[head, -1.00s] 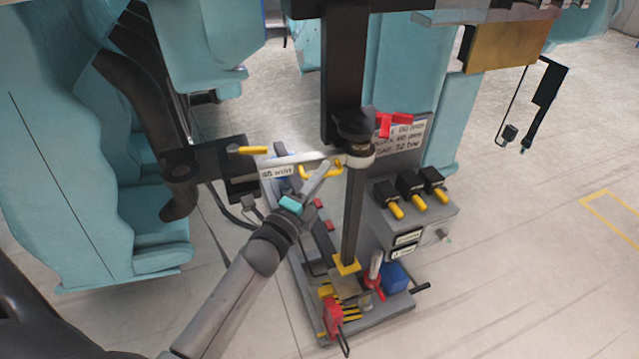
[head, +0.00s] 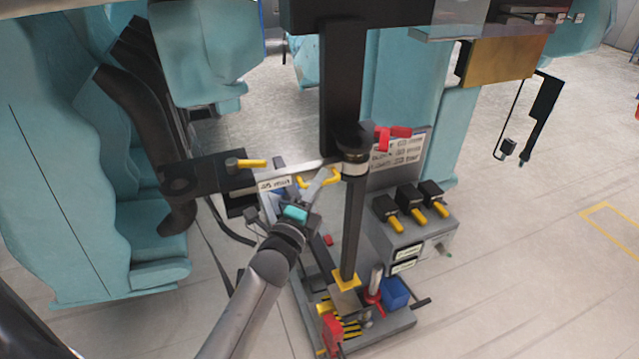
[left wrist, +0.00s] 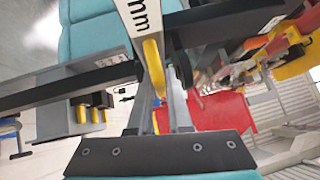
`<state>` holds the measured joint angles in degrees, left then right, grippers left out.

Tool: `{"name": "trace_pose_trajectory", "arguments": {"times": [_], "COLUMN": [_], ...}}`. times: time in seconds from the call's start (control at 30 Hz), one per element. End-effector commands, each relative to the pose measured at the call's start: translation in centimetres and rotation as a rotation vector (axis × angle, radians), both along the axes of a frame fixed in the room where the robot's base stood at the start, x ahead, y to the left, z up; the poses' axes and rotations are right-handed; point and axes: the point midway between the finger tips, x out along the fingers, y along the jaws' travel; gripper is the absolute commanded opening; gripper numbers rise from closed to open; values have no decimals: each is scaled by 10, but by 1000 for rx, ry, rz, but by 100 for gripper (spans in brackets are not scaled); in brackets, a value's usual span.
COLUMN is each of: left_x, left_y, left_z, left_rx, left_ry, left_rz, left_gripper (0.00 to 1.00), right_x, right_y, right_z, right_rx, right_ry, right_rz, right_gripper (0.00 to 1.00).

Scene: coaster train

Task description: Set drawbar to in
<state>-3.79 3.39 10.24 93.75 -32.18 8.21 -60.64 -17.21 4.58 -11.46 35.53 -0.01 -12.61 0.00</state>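A pale horizontal bar (head: 300,168), which I take to be the drawbar, runs from a black bracket at the left to the dark upright post. A white label ending in "mm" (head: 274,184) is beside it; the lettering also shows large in the left wrist view (left wrist: 140,12). My left gripper (head: 322,181) is at this handle. In the left wrist view its two fingers (left wrist: 163,90) stand apart, with a yellow bar (left wrist: 152,62) between or just beyond them, nearer the left finger. Contact cannot be told. My right gripper is not in view.
The black post (head: 352,220) stands close right of my left gripper. A grey box with yellow-tipped levers (head: 413,207) is further right. A yellow knob (head: 250,163) is on the left bracket. Teal seat-like bodies (head: 130,230) stand left. Floor at right is clear.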

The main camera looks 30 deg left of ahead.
Motion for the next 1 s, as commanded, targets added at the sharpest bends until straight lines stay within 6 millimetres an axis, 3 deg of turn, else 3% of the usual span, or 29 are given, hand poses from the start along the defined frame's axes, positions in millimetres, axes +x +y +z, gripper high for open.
{"name": "trace_pose_trajectory", "arguments": {"times": [0.23,0.57,0.77,1.0], "left_x": [0,-4,-27,-71], "left_y": [0,-1,-3,-7], "left_z": [0,-1,-4,-10], "left_rx": [0,-1,-1,-1], "left_ry": [-1,-1,1,1], "left_rz": [-1,-3,-2,-2], "left_gripper": [45,45,45,45], "right_x": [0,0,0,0], "right_y": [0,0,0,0], "right_z": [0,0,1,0], "right_rx": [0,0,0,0], "right_ry": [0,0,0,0], "right_rz": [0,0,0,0], "right_gripper": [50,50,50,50]}}
